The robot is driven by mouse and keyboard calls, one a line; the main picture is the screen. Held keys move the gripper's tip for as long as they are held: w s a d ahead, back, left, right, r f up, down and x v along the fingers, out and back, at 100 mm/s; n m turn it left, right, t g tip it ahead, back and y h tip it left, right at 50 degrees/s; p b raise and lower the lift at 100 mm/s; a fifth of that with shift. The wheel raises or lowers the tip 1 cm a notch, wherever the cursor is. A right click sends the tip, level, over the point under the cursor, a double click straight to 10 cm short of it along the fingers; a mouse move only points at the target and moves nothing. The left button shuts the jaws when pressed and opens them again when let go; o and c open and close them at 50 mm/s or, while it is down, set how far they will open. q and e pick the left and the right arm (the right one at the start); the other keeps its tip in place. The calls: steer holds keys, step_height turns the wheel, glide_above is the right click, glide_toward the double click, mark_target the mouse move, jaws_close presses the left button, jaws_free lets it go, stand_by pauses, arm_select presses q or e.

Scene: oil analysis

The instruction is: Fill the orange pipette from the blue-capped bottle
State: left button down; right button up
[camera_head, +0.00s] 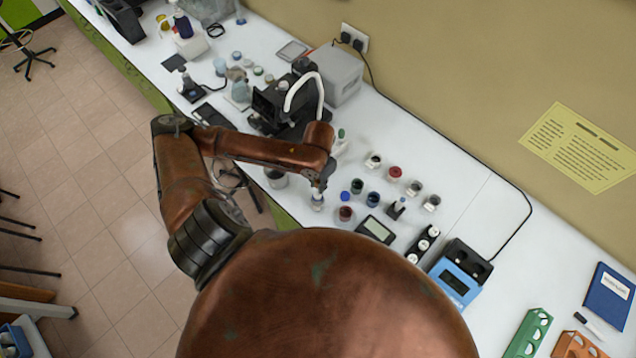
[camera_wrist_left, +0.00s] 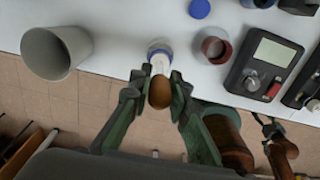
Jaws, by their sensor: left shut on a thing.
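My left gripper (camera_wrist_left: 159,88) is shut on the orange pipette (camera_wrist_left: 160,95), with one finger on each side of its bulb. In the head view the left gripper (camera_head: 318,190) points down near the bench's front edge. A small clear bottle with a blue label (camera_wrist_left: 159,47) stands uncapped just beyond the pipette. The pipette lines up with the bottle's mouth; I cannot tell how far its tip is inside. The bottle (camera_head: 317,207) shows below the gripper in the head view. A blue cap (camera_wrist_left: 200,8) lies on the bench beside it, also in the head view (camera_head: 345,195).
A grey cup (camera_wrist_left: 56,50) is left of the bottle. A dark red open jar (camera_wrist_left: 214,46) and a dark meter (camera_wrist_left: 264,62) are to its right. Several jars and a blue device (camera_head: 459,277) stand farther right. The front edge of the bench is close.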

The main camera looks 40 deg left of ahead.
mark_target(318, 197)
arm_select(q)
steer(key=shift+f+b, duration=0.5)
steer(key=shift+f, duration=0.55)
steer(key=shift+f, duration=0.35)
steer(key=shift+f+b, duration=0.7)
steer(key=shift+f, duration=0.3)
steer(key=c, duration=2.4)
jaws_free()
